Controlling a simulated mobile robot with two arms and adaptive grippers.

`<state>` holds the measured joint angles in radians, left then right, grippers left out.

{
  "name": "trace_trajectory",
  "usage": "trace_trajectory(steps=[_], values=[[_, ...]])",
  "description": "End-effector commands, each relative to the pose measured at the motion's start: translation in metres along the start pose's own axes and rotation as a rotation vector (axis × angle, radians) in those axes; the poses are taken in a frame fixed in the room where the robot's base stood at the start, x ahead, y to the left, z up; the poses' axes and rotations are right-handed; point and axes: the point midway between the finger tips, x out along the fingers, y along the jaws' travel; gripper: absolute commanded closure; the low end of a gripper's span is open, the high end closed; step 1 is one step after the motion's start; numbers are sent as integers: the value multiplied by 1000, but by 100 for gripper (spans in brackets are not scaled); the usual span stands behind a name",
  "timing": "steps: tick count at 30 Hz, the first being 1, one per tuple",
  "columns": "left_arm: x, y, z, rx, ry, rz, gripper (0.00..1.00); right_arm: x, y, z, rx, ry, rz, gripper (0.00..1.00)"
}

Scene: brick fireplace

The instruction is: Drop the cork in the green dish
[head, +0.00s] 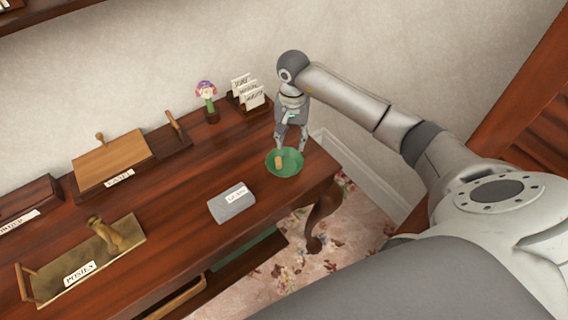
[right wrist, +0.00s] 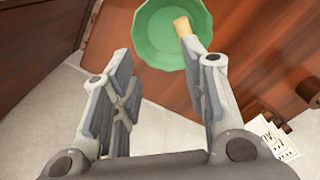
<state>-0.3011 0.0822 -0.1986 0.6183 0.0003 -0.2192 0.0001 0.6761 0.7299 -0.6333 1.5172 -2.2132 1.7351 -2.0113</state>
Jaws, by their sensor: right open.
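The green dish (head: 291,167) stands near the right end of the wooden table. The tan cork (head: 279,161) shows within the dish's outline in the head view. In the right wrist view the cork (right wrist: 182,26) overlaps the rim of the dish (right wrist: 152,42), close to one fingertip. I cannot tell whether it rests on the dish's bottom. My right gripper (head: 291,147) is open, pointing down just above the dish, and it also shows in the right wrist view (right wrist: 165,70) with its fingers apart and nothing between them. My left gripper is not in view.
A grey labelled box (head: 230,204) lies left of the dish. A flower figurine (head: 207,100) and a card holder (head: 244,107) stand at the back. A brass tray (head: 55,290) and a wooden box (head: 112,158) are further left. The table's right edge is close to the dish.

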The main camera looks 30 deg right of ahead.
Motion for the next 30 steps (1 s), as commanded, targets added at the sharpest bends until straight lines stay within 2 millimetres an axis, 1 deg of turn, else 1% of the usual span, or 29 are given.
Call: trace_trajectory(steps=[1, 6, 9, 13, 15, 18, 30], values=[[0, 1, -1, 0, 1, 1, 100, -12, 0, -1, -1, 6, -1, 59], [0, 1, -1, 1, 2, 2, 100, -50, 0, -1, -1, 5, -1, 59], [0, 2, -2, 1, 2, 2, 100, -69, 0, -1, -1, 4, -1, 59], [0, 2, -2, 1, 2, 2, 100, -87, 0, 0, -1, 1, 0, 59], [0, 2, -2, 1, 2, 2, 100, -94, 0, 0, -1, 1, 0, 59], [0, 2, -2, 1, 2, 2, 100, -98, 0, 0, 0, 0, 2, 59], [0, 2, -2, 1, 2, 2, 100, -99, 0, 0, 0, -1, 1, 59]])
